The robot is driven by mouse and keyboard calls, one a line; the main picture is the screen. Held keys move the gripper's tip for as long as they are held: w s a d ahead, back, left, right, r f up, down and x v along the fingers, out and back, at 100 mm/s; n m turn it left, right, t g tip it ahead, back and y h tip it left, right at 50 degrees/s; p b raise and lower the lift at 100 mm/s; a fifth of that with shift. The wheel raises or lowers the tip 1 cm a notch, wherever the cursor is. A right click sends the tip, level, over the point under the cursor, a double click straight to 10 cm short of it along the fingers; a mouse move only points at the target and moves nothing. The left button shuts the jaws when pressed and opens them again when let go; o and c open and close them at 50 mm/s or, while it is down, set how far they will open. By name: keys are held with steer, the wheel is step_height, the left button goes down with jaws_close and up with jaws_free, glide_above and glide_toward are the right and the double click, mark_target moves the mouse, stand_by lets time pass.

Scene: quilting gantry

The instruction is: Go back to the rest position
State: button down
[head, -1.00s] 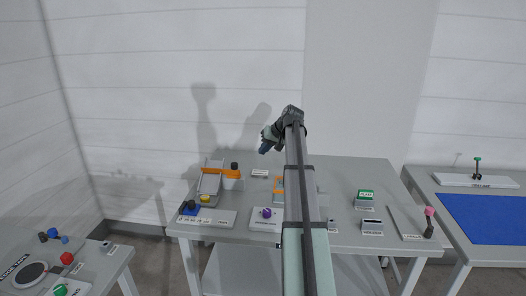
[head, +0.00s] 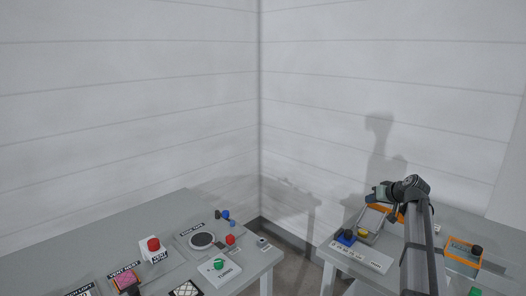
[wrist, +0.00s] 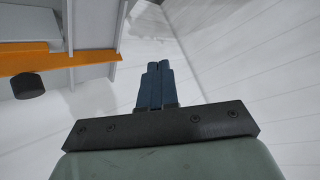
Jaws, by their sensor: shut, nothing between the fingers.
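My gripper (head: 371,197) is at the end of my raised arm, in the right part of the head view, above the back of the right-hand table (head: 456,222). Its fingers point left and slightly down. In the wrist view its two blue fingers (wrist: 155,82) lie side by side, shut with nothing between them. They are clear of the table and its devices, with pale wall beyond them.
An orange part and a dark knob (wrist: 27,86) show at the wrist view's left. The left table (head: 150,222) carries a red button (head: 153,244), a green knob (head: 218,264) and a round dark disc (head: 202,240).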

steer(key=s+a+f+n+t+y, duration=0.1)
steer(key=a+f+n, duration=0.1)
steer(key=a, duration=0.9)
steer(key=a+f+n+t+y, duration=0.1)
steer(key=a+f+n, duration=0.1)
steer(key=a, duration=0.9)
steer(key=s+a+f+g, duration=0.1)
steer(key=s+a+f, duration=0.2)
steer(key=f, duration=0.4)
steer(key=s+a+f+g, duration=0.2)
steer(key=f, duration=0.5)
steer(key=s+f+m+g+h, duration=0.1)
steer(key=s+f+g, duration=0.3)
steer(key=s+f, duration=0.85)
steer(key=s+f+m+g+h, duration=0.1)
steer(key=s+f+g, duration=0.2)
steer(key=s+f, duration=1)
steer(key=s+d+f+g+h, duration=0.1)
steer(key=s+f+g, duration=0.1)
steer(key=s+f, duration=0.3)
steer(key=s+d+f+m+g+h, duration=0.1)
steer(key=s+f+g, duration=0.2)
steer(key=s, duration=1.1)
steer(key=s+d+f+m+g+h, duration=0.1)
steer(key=s+f+g, duration=0.2)
steer(key=s+f, duration=0.5)
steer(key=shift+s+h, duration=0.4)
steer(key=shift+s, duration=0.65)
